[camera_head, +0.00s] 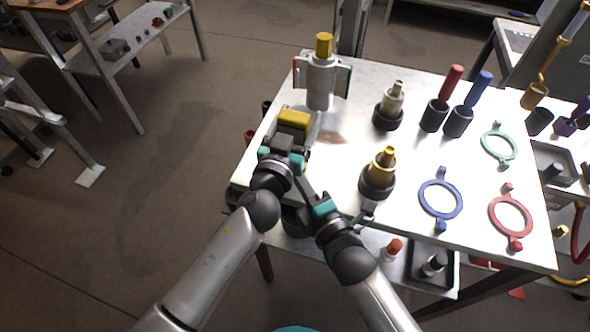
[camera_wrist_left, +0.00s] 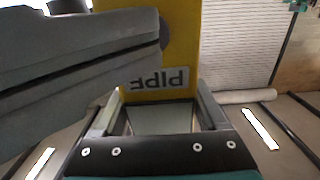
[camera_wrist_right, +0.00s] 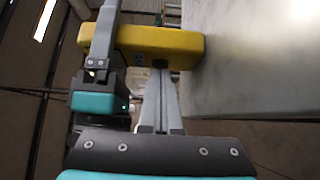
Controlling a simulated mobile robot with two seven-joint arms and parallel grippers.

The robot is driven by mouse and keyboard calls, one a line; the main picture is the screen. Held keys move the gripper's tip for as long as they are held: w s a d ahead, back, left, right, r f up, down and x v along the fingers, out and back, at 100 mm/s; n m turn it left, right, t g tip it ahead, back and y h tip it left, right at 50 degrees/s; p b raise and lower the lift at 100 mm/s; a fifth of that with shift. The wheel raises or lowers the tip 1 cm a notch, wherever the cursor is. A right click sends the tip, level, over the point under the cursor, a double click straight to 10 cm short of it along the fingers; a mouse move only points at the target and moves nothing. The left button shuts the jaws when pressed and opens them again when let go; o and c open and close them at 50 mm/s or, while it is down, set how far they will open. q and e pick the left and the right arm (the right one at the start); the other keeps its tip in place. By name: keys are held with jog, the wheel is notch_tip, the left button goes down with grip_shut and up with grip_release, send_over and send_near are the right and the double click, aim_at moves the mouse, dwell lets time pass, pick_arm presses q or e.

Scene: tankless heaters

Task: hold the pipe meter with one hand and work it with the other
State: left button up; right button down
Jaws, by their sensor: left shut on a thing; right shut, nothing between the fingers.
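The yellow pipe meter (camera_head: 294,119) is held up near the left end of the white table. Its printed "PIPE" label shows upside down in the left wrist view (camera_wrist_left: 184,62). My left gripper (camera_head: 285,143) is shut on the meter. My right gripper is shut and empty; its fingers (camera_wrist_right: 160,72) point at the meter in the right wrist view. Their tip is close by a small dark round part on the meter's face; I cannot tell if they touch. In the left wrist view the right fingers (camera_wrist_left: 150,35) cover part of the meter's face.
The white table (camera_head: 330,185) carries a grey cylinder with a yellow top (camera_head: 321,75), a gold-tipped fitting (camera_head: 380,172), a beige-tipped fitting (camera_head: 391,103), red and blue handled tools (camera_head: 435,110), and coloured rings (camera_head: 440,199). Open floor lies to the left.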

jog(key=shift+w+d, duration=0.35)
jog(key=shift+w, duration=0.5)
pick_arm(q)
jog(key=shift+f, duration=0.1)
pick_arm(e)
jog(key=s, duration=0.1)
jog(key=s+a, duration=0.1)
jog(key=s, duration=0.2)
jog(key=shift+s+a, duration=0.2)
jog(key=shift+a, duration=0.05)
pick_arm(q)
jog(key=shift+s+f, duration=0.1)
jog(key=shift+f, duration=0.05)
pick_arm(e)
jog(key=v, duration=0.9)
jog(key=shift+s+d, duration=0.25)
jog(key=shift+s, duration=0.05)
pick_arm(q)
jog(key=o, duration=1.3)
jog(key=shift+o, duration=1.2)
jog(key=shift+r, duration=0.2)
